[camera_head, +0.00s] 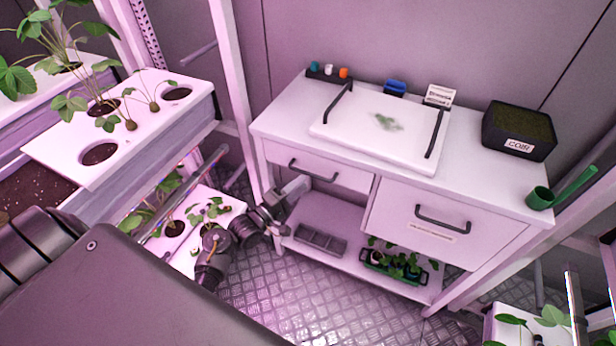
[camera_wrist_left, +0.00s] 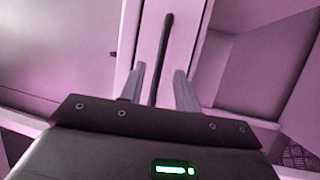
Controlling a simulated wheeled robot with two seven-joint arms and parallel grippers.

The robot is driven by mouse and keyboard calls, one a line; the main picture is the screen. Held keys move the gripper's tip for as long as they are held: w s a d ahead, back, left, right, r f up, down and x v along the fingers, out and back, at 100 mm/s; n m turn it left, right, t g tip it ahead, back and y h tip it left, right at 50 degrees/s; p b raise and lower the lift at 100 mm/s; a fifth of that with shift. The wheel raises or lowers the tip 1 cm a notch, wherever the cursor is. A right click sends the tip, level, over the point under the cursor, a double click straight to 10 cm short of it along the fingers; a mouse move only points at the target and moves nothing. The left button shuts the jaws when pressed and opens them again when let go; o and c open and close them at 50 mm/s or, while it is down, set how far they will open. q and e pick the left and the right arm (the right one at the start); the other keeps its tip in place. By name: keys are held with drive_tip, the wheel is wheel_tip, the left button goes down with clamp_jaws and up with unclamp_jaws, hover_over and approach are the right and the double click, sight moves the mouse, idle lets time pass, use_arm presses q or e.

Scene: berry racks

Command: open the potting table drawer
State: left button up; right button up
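The white potting table (camera_head: 282,121) stands against the back wall. Its left drawer (camera_head: 345,174) looks shut and has a dark bar handle (camera_head: 314,171). A deeper drawer front (camera_head: 400,222) on the right has its own dark handle (camera_head: 443,219). My left gripper (camera_head: 305,184) is just below and in front of the left drawer. In the left wrist view, the dark handle (camera_wrist_left: 167,38) runs between the two open fingers of the left gripper (camera_wrist_left: 160,70), with a gap on each side. Whether the fingers reach past the bar is unclear. My right gripper is not in view.
The lower shelf (camera_head: 340,226) holds seedlings (camera_head: 398,262). Plant racks (camera_head: 185,105) flank my arm on the left.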

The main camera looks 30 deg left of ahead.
use_arm(q)
drive_tip(key=shift+x, duration=2)
drive_tip(key=shift+c, duration=0.2)
clamp_jaws()
